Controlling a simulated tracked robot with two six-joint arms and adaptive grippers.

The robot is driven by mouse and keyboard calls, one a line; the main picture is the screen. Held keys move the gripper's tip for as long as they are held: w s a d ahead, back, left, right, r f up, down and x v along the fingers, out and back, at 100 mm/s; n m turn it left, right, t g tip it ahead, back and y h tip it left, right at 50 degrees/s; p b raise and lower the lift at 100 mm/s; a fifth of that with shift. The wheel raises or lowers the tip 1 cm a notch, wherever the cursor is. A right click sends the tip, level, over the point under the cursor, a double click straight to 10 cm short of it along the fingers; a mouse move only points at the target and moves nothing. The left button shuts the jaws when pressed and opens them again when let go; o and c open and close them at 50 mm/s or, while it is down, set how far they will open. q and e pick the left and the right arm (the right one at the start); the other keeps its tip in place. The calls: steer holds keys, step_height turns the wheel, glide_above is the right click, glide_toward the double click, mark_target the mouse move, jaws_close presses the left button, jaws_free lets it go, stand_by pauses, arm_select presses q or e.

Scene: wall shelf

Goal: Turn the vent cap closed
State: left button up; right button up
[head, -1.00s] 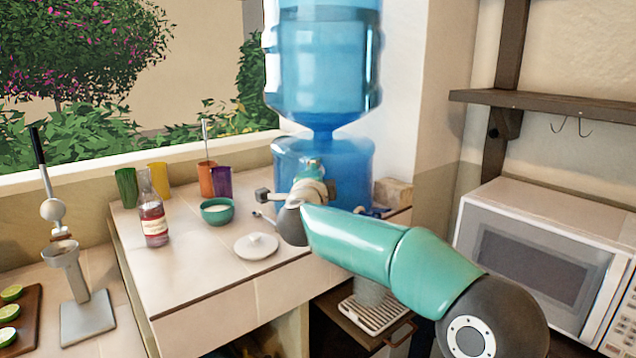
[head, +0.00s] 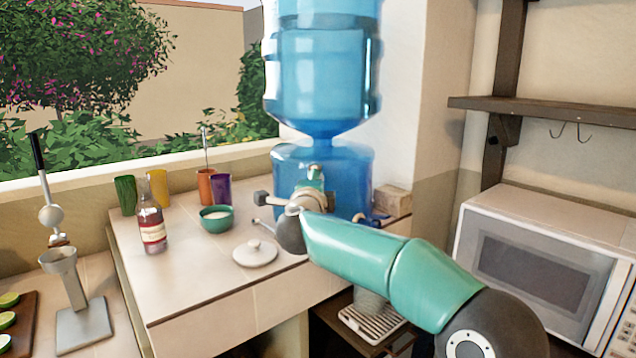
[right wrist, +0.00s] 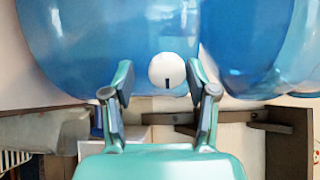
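The vent cap (right wrist: 167,70) is a white disc with a dark slot pointing down, on the blue jug (right wrist: 110,35) in the right wrist view. My right gripper (right wrist: 163,82) is open, with one finger on each side of the cap. Gaps show between the fingers and the cap, so it holds nothing. In the head view my right gripper (head: 314,174) is in front of the lower blue jug (head: 350,170), and my wrist and arm hide the cap. My left gripper is not in view.
A counter left of the jug holds a red bottle (head: 152,225), a green bowl (head: 216,219), a white lid (head: 255,254) and several cups. A microwave (head: 540,260) stands at the right under a wooden shelf (head: 560,109). A second jug (head: 320,65) sits above.

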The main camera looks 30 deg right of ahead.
steer(key=shift+r, duration=0.2)
steer(key=shift+s, duration=0.1)
steer(key=v, duration=1.1)
steer(key=shift+s+a+f, duration=0.2)
steer(key=shift+s+a, duration=0.05)
steer(key=shift+a, duration=0.1)
